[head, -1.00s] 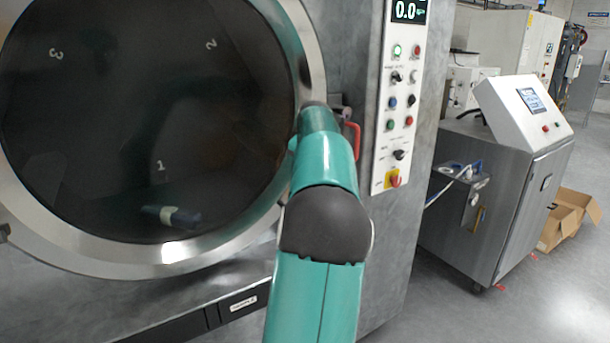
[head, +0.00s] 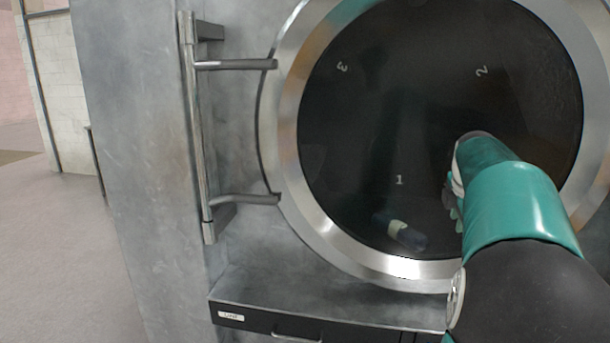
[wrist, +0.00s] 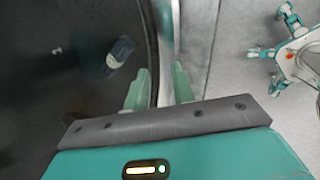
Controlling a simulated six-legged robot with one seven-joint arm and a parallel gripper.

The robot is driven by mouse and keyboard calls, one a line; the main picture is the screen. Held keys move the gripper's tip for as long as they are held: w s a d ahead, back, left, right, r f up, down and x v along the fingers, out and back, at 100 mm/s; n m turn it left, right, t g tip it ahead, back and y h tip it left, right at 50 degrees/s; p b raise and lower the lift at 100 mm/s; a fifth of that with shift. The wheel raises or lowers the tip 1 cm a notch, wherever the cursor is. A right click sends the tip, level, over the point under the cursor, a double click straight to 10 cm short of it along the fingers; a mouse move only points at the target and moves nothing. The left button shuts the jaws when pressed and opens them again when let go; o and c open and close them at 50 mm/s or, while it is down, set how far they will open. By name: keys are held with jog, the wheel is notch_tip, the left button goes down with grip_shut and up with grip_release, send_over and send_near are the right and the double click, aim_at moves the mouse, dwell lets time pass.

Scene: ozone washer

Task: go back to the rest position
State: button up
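My teal arm reaches in from the lower right of the head view. Its end (head: 460,190) is in front of the dark round window of the washer (head: 440,100), and its fingers are mostly hidden there. In the wrist view the two pale green fingers of my gripper (wrist: 160,88) stand apart with a gap between them. I see nothing held in the gap. The window's metal rim shows behind the fingers. The round door looks closed.
A dark cylinder with a pale band (head: 400,232) lies low behind the glass, near the number 1. A tall metal bar with two brackets (head: 200,130) stands left of the door. A ledge with a black drawer front (head: 300,312) juts out below. Open floor (head: 50,250) lies left.

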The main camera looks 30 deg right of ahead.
jog(key=w+a+m+t+y, duration=0.1)
jog(key=w+a+m, duration=0.15)
jog(key=a, duration=1.05)
jog(key=w+a+m, duration=0.2)
jog(key=w+a, duration=0.2)
jog(key=a, duration=0.9)
jog(key=s+a+f+m+y, duration=0.1)
jog(key=s+a+f+m, duration=0.2)
jog(key=a, duration=0.9)
jog(key=s+a+f+m+t+y, duration=0.1)
jog(key=s+a+f+m+y, duration=0.1)
jog(key=s+a+f+m, duration=0.2)
jog(key=s+a+f, duration=0.3)
jog(key=s+a, duration=0.2)
jog(key=a, duration=0.3)
jog(key=shift+s+a+f+t+y, duration=0.15)
jog(key=shift+s+f+t+y, duration=0.05)
jog(key=shift+t+y, duration=0.1)
